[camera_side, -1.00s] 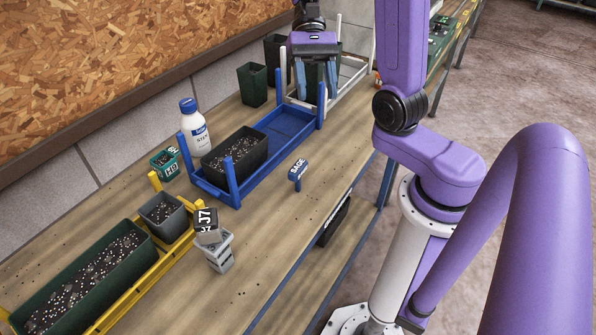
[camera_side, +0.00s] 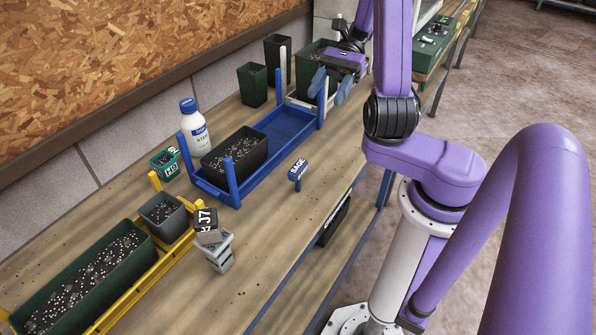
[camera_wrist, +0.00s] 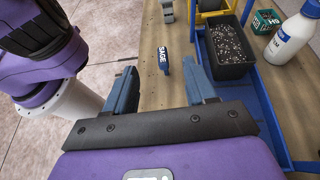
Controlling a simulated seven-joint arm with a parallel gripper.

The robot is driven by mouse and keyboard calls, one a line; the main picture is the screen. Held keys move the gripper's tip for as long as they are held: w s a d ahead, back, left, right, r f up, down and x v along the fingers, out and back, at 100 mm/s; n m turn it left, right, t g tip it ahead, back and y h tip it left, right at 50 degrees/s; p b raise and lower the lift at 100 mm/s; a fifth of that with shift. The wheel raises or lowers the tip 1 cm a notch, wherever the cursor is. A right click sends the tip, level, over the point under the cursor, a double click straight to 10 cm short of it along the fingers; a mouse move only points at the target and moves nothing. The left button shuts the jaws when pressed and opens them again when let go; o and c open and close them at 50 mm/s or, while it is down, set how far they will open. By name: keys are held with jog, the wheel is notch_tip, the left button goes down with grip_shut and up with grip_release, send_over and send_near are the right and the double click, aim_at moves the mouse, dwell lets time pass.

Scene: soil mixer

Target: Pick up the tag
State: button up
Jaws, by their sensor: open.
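A blue tag (camera_side: 298,172) with white lettering "SAGE" stands on the wooden bench, to the right of the blue tray's front end. It also shows in the wrist view (camera_wrist: 163,60), ahead of and between my fingers. My gripper (camera_side: 331,87) is open and empty above the far part of the bench, beyond the tag and well apart from it. Its two blue-grey fingers also show in the wrist view (camera_wrist: 161,88).
The blue tray (camera_side: 222,193) holds a dark soil-filled planter (camera_side: 236,153). A white bottle (camera_side: 194,127) stands beside it. A yellow rack (camera_side: 150,275) is at front left. Bench around the SAGE tag is clear.

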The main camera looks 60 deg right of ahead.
send_near(291, 181)
jog(key=x, duration=0.3)
jog(key=shift+w+a, duration=0.1)
jog(key=shift+a, duration=0.2)
jog(key=shift+x, duration=2.6)
jog(key=shift+f, duration=0.15)
jog(key=c, duration=1)
